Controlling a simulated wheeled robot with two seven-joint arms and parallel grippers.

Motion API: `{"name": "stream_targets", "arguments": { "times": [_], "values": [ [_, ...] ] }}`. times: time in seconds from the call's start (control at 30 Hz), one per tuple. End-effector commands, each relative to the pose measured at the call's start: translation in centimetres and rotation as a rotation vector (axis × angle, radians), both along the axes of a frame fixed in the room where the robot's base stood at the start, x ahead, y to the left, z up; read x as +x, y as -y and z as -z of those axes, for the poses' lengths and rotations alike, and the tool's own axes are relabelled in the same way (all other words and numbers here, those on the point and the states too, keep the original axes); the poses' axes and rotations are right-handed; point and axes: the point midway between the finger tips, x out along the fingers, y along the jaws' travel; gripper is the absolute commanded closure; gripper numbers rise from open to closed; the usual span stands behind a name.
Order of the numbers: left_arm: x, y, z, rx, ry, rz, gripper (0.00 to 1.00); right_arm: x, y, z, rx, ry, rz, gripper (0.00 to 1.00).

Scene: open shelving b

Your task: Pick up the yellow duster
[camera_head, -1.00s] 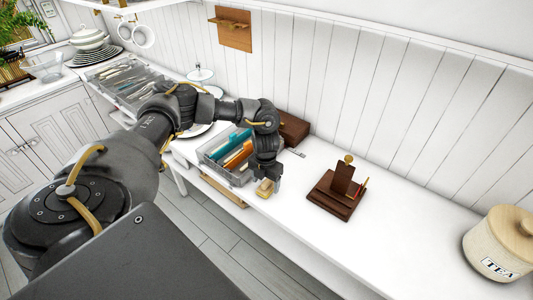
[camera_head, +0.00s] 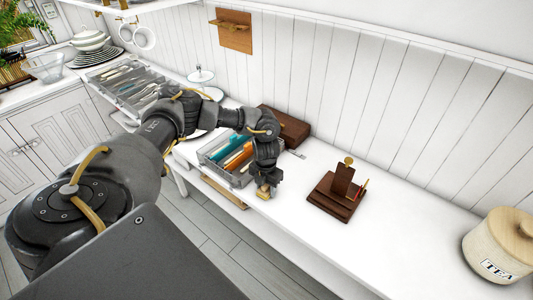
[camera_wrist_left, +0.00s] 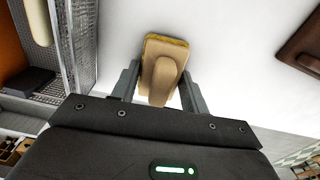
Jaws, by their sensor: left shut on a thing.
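The yellow duster (camera_head: 263,194) is a small block with a tan handle and a yellow edge. It is at the front of the white counter, right of the clear organizer tray. In the left wrist view the duster (camera_wrist_left: 164,68) lies between the two grey fingers, its tan handle towards me. My left gripper (camera_head: 265,184) points down over it and is shut on it. I cannot tell whether the duster touches the counter. My right gripper is not in view.
The clear tray (camera_head: 207,157) with teal and orange items stands close left of the gripper. A dark brown box (camera_head: 289,126) is behind. A brown wooden stand (camera_head: 333,205) is to the right, then a TEA canister (camera_head: 497,246). White counter between them is clear.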

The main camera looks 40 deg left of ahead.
Motion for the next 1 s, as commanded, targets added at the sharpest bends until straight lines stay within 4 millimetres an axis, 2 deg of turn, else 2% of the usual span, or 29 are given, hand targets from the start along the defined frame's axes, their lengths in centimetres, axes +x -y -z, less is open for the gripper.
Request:
{"name": "stream_targets", "arguments": {
  "times": [0.2,0.37,0.53,0.63,0.8,1.0],
  "values": [
    [0.1,0.0,-0.7,-0.002,0.002,0.0,0.79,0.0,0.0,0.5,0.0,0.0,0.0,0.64],
    [0.2,0.0,-3.0,-0.002,0.007,0.002,0.79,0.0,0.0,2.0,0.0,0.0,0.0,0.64],
    [-0.8,3.5,-7.0,-0.002,0.006,0.011,0.79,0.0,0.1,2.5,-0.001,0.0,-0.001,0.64],
    [-1.3,5.3,-9.8,0.002,0.007,0.01,0.79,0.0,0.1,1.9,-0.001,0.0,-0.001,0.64],
    [-2.5,9.3,-11.1,0.001,0.004,0.011,0.79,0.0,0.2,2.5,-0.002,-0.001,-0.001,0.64],
    [-3.3,12.3,-12.4,0.0,0.002,0.005,0.79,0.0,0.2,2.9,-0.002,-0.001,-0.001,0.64]
  ]
}}
